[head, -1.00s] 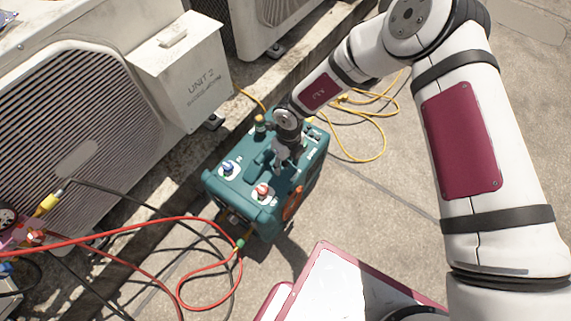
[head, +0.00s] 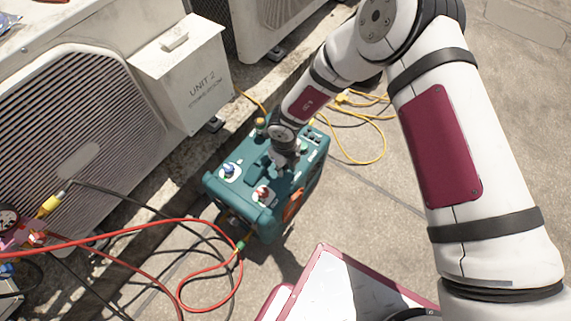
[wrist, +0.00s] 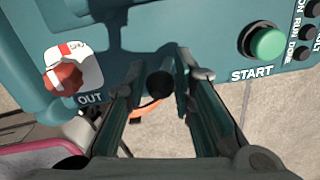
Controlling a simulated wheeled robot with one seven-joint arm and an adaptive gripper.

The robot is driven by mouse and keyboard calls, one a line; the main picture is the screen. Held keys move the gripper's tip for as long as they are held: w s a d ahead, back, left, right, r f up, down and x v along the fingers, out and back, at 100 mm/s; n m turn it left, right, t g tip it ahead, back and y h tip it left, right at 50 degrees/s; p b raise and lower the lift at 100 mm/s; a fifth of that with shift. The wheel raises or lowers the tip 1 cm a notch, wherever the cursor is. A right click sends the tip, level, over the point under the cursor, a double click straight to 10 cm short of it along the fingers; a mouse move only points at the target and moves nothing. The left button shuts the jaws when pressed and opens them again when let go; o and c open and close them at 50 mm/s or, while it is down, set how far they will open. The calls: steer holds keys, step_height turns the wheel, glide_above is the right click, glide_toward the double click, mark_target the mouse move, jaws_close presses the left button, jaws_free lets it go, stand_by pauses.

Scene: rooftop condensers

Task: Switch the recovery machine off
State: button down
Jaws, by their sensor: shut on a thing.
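The teal recovery machine (head: 240,190) stands on the ground by the condensers. My gripper (head: 284,160) is over its top panel, and the head view mostly hides the jaws' contact behind the wrist. In the wrist view my gripper (wrist: 159,78) is shut on a black round knob (wrist: 160,87) between its two fingers. A green START button (wrist: 268,44) is to the right of the fingers. A red knob (wrist: 62,78) marked OUT is to the left. I cannot read any label for the black knob.
A blue knob (head: 229,170) sits near the machine's left corner. Red hoses (head: 180,288) and black hoses lie at lower left. A yellow hose (head: 375,158) lies behind to the right. The UNIT 2 box (head: 185,75) stands close at left. The concrete at right is open.

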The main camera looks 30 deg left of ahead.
steer(key=shift+s+f+t+b, duration=0.25)
steer(key=shift+s+t+b, duration=0.15)
steer(key=shift+t+b, duration=0.55)
steer(key=shift+d+b, duration=0.1)
steer(key=shift+b, duration=0.25)
steer(key=shift+r, duration=0.1)
steer(key=c, duration=1.3)
jaws_free()
steer(key=shift+c, duration=0.2)
steer(key=shift+r, duration=0.1)
steer(key=v, duration=1.2)
